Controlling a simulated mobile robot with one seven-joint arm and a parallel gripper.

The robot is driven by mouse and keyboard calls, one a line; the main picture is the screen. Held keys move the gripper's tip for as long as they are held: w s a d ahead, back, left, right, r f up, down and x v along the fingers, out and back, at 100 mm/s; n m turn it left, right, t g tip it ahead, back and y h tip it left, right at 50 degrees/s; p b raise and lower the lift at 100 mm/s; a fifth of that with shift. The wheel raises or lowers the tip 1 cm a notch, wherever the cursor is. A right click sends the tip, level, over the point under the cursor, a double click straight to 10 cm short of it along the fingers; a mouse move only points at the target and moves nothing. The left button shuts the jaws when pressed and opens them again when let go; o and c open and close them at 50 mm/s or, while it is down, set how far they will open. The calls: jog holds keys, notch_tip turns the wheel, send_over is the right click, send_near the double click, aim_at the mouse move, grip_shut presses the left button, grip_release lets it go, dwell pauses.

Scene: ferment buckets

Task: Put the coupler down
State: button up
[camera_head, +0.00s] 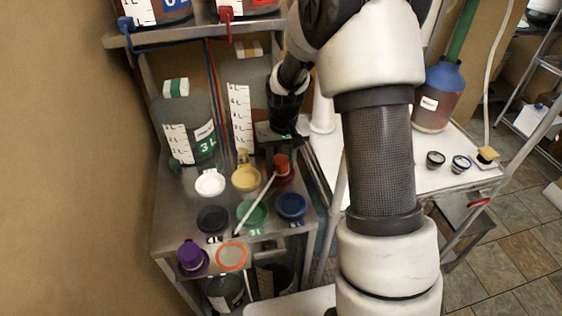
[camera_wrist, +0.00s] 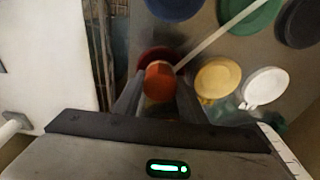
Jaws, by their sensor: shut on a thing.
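The coupler, an orange-red cylinder (camera_head: 281,162), is at the back right of the metal table, over a dark red disc (camera_head: 286,180). In the wrist view the coupler (camera_wrist: 160,73) sits between the two fingers of my gripper (camera_wrist: 158,92), which is shut on it. The dark red disc (camera_wrist: 157,55) shows behind it. I cannot tell whether the coupler touches the disc. In the head view my arm's dark end is just above the coupler and the fingertips are hard to make out. A thin white rod (camera_head: 255,204) slants from beside the coupler toward the front left.
Around it lie white (camera_head: 210,184), yellow (camera_head: 246,178), green (camera_head: 252,213), blue (camera_head: 291,206) and black (camera_head: 212,219) discs. A purple piece (camera_head: 190,254) stands at the front left. A large jug (camera_head: 186,128) stands behind. A white table (camera_head: 405,167) adjoins on the right.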

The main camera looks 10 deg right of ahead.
jog(key=shift+f, duration=0.1)
jog(key=shift+f, duration=0.15)
jog(key=o, duration=1.1)
jog(key=shift+o, duration=0.2)
